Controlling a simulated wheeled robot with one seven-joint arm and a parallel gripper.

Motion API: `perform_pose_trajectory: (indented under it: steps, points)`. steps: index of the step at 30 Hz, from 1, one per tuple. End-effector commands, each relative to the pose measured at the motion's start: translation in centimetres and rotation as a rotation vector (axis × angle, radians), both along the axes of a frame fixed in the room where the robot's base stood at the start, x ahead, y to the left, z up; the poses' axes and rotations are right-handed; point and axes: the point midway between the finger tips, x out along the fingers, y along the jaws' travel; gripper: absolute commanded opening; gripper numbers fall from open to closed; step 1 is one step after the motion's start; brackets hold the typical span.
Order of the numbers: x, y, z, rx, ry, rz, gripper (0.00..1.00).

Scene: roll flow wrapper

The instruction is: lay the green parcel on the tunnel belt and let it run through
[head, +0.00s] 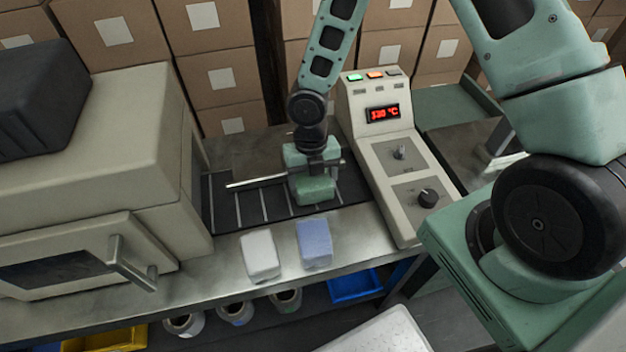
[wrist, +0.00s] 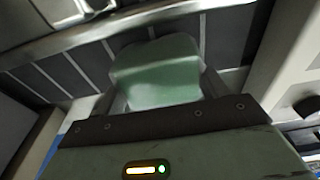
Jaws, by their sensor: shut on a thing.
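The green parcel (head: 313,185) is at the right part of the dark tunnel belt (head: 226,211), below my gripper (head: 312,168). My gripper is shut on the parcel. In the wrist view the parcel (wrist: 158,72) sits between the fingers, with the slatted belt (wrist: 62,72) behind it. I cannot tell whether the parcel touches the belt. The belt runs left to the beige tunnel housing (head: 100,150); its mouth is hidden from this angle.
A white parcel (head: 260,255) and a blue parcel (head: 314,243) lie on the steel bench in front of the belt. A control box (head: 395,170) with a lit red display stands right of the belt. A thin pale bar (head: 255,182) runs along the belt's far side.

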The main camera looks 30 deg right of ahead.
Motion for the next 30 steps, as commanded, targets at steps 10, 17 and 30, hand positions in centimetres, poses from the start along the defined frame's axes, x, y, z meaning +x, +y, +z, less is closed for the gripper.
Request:
perform_pose_trajectory:
  steps: [10, 17, 30]
  points:
    - [0.01, 0.01, 0.08, 0.000, 0.000, 0.000, 0.44]
    - [0.01, 0.01, 0.07, 0.000, 0.000, 0.000, 0.98]
    - [0.16, -0.05, 0.78, 0.000, -0.001, -0.002, 0.98]
